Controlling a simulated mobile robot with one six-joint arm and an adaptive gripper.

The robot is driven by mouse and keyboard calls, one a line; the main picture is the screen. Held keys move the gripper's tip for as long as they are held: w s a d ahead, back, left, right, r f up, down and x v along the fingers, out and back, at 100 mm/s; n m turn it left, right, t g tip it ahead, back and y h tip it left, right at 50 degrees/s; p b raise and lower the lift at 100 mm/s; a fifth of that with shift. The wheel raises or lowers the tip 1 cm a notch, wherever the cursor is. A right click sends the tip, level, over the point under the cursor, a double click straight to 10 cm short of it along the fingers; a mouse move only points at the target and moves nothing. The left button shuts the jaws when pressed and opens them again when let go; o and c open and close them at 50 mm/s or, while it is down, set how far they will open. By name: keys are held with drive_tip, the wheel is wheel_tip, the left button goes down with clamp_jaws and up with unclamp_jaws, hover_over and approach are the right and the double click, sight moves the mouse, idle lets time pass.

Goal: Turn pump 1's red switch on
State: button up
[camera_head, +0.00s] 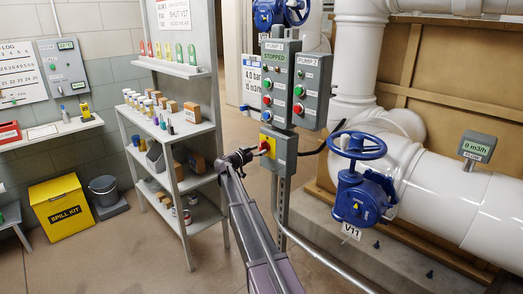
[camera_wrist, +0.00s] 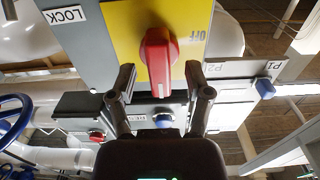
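The red switch (camera_wrist: 158,62) is a rotary knob on a yellow plate (camera_wrist: 120,30) in the wrist view, its long side roughly upright in the picture. An upside-down OFF label is beside it. In the head view the switch (camera_head: 264,146) is on the small grey box (camera_head: 284,152) below the pump panels. My gripper (camera_wrist: 160,76) is open, with one finger on each side of the knob's lower end in the wrist view. I cannot tell whether they touch it. In the head view my gripper (camera_head: 243,156) is just left of the switch.
The pump 1 panel (camera_head: 277,83) above reads STOPPED; the pump 2 panel (camera_head: 311,90) is beside it. A blue handwheel valve (camera_head: 360,190) and white pipes (camera_head: 470,210) are to the right. Shelves (camera_head: 187,185) with small containers are to the left.

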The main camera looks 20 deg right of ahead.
drive_tip(key=v, duration=0.9)
drive_tip(key=shift+a, duration=0.3)
drive_tip(key=shift+s, duration=0.15)
drive_tip(key=s+a+f+n+g+y, duration=0.2)
drive_tip(key=s+f+n+y, duration=0.15)
drive_tip(key=s+f, duration=0.5)
drive_tip(key=s+a+f+n+g+y, duration=0.25)
drive_tip(key=s+f+y, duration=0.25)
drive_tip(key=s, duration=0.6)
drive_tip(key=s+a+f+n+g+y, duration=0.1)
drive_tip(key=s+a+f+n+y, duration=0.25)
drive_tip(key=s+a, duration=0.4)
drive_tip(key=s+a+f+n+g+y, duration=0.15)
drive_tip(key=s+a+n+y, duration=0.3)
drive_tip(key=s, duration=0.55)
wheel_tip(320, 180, up, 19)
drive_tip(key=p, duration=1.8)
drive_tip(key=shift+s+f+t+p, duration=0.2)
drive_tip(key=shift+s+t+p, duration=0.1)
drive_tip(key=shift+t, duration=0.1)
drive_tip(key=shift+a+y, duration=0.1)
drive_tip(key=shift+y, duration=0.15)
